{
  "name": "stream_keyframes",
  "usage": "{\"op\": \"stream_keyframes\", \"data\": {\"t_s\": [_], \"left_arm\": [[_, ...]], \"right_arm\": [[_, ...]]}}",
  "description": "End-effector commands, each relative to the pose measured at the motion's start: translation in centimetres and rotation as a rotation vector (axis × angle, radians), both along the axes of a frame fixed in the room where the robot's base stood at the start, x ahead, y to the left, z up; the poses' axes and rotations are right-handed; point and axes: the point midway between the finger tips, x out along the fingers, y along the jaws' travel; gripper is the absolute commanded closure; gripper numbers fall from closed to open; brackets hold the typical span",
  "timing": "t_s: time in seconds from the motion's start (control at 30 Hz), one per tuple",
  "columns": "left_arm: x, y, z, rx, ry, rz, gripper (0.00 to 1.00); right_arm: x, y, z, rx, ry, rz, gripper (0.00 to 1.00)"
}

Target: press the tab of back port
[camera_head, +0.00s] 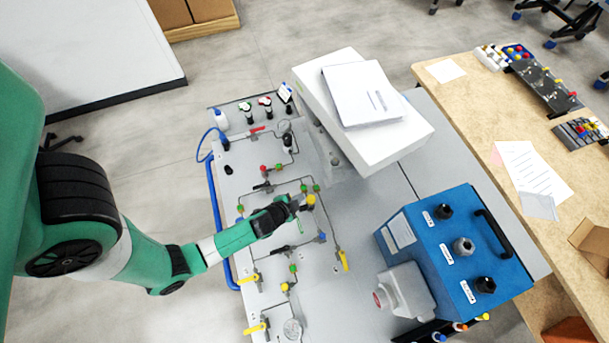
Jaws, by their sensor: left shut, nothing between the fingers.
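My left gripper (302,204) reaches in from the left over the grey analyser panel (240,185). My right gripper is not in view.
A white box (400,146) with papers (363,95) on top stands behind the panel. A wooden table (480,110) is farther right.

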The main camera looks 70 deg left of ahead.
Motion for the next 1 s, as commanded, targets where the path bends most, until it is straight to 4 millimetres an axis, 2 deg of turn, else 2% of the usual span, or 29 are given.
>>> {"op": "stream_keyframes", "data": {"t_s": [0.27, 0.7, 0.83, 1.0], "left_arm": [[0.1, 0.0, -1.6, -0.001, -0.001, 0.000, 1.00], [0.1, 0.0, -7.9, -0.001, -0.001, 0.000, 1.00], [0.1, 0.0, -8.7, -0.001, -0.002, 0.000, 1.00], [0.1, 0.0, -8.8, -0.001, -0.002, 0.000, 1.00]], "right_arm": [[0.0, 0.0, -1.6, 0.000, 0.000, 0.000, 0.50], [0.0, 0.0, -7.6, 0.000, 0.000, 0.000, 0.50], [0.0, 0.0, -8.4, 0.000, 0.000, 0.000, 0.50], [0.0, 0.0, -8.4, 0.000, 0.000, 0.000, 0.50]]}}
